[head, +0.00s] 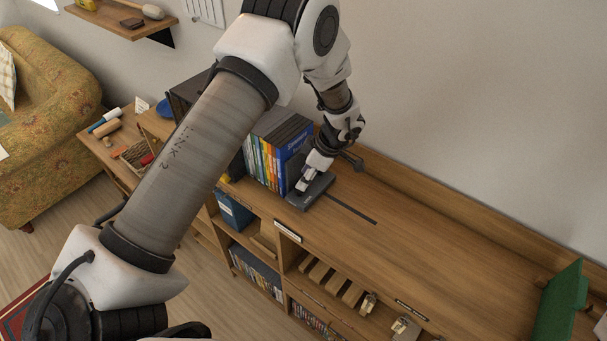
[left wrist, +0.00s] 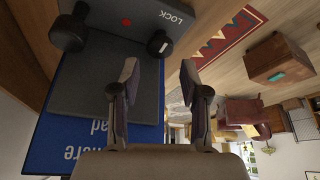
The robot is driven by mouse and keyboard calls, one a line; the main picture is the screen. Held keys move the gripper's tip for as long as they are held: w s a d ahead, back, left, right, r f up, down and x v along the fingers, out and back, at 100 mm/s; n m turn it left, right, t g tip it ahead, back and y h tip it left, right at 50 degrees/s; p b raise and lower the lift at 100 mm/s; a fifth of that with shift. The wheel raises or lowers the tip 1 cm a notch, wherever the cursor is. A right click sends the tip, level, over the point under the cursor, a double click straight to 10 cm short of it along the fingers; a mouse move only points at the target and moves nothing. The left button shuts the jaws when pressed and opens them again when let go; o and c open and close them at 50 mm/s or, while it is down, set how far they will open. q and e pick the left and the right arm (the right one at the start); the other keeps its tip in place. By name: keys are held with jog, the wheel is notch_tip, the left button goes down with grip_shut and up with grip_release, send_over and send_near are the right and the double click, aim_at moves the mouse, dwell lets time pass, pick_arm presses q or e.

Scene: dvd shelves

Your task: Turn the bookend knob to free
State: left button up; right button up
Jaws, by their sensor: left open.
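The dark grey bookend (head: 322,188) stands on the wooden shelf top at the right end of a row of books (head: 262,160). In the left wrist view the bookend (left wrist: 105,78) shows a base with the word LOCK and a red dot. Two dark round knob-like parts show on it, one at left (left wrist: 68,32) and one with a pale face near LOCK (left wrist: 160,42); I cannot tell which way either is turned. My left gripper (head: 304,184) is over the bookend, its fingers (left wrist: 160,78) apart with nothing visible between them. My right gripper is not in view.
A dark slot (head: 352,207) runs right from the bookend along the shelf top. The top is clear as far as a green panel (head: 560,300) at the far right. A wall (head: 470,90) rises behind. Wooden slats (head: 335,284) and lower compartments lie in front.

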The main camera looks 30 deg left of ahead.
pick_arm(q)
jog(key=shift+s+a+f+p, duration=0.25)
jog(key=shift+s+f, duration=0.1)
jog(key=shift+f, duration=0.25)
jog(key=shift+s+a+f+p, duration=0.2)
jog(key=shift+s+f, duration=0.15)
jog(key=shift+f, duration=0.2)
jog(key=shift+w+f, duration=0.6)
jog(key=shift+f, duration=0.3)
jog(key=shift+w+f, duration=0.15)
jog(key=shift+s+a+r, duration=0.15)
jog(key=shift+s+r, duration=0.05)
jog(key=shift+s, duration=0.1)
grip_shut()
jog(key=shift+w, duration=0.1)
